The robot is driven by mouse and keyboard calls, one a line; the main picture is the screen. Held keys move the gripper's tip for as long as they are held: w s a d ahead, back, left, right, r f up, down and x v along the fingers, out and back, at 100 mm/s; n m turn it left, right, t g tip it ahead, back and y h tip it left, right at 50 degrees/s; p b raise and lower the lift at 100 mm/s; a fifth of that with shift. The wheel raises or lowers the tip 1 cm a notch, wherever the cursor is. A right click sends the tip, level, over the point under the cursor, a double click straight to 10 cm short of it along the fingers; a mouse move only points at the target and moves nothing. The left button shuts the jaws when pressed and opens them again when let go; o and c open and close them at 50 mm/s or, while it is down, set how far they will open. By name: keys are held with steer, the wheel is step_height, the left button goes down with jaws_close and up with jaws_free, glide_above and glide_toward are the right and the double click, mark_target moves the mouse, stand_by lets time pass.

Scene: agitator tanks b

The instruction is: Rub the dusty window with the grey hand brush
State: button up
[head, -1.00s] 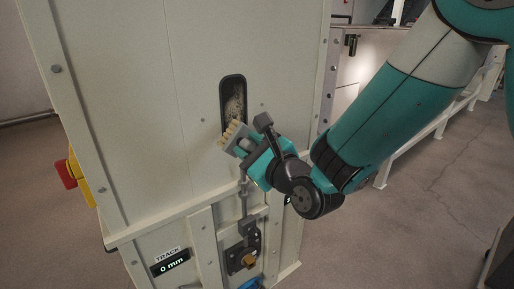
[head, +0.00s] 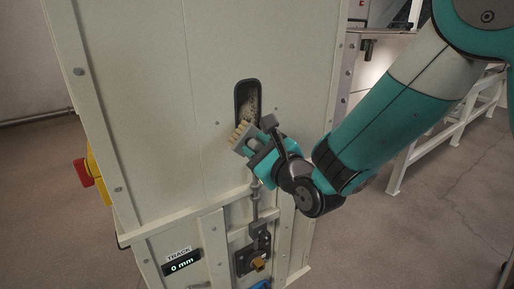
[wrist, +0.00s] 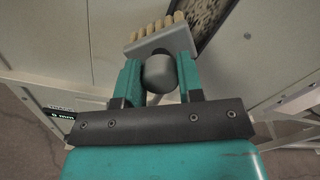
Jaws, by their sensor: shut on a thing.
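The dusty window (head: 249,99) is a narrow dark-framed slot with rounded ends in the beige cabinet panel, speckled with pale dust. It also shows at the top of the wrist view (wrist: 205,20). My gripper (head: 258,152) is shut on the grey hand brush (head: 243,138), just below the window in the head view. In the wrist view my gripper's teal fingers (wrist: 160,78) clasp the brush's round grey handle, and its block (wrist: 160,42) with tan bristles points toward the panel. The bristles are beside the window's lower left edge; I cannot tell whether they touch it.
Below the window are a vertical rod with a latch mechanism (head: 252,255) and a display reading 0 mm (head: 183,263). A red button on a yellow box (head: 84,172) sits on the cabinet's left side. Pale railings (head: 440,135) stand at right, with open floor in front.

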steer(key=shift+p+x, duration=0.55)
steer(key=shift+x, duration=0.5)
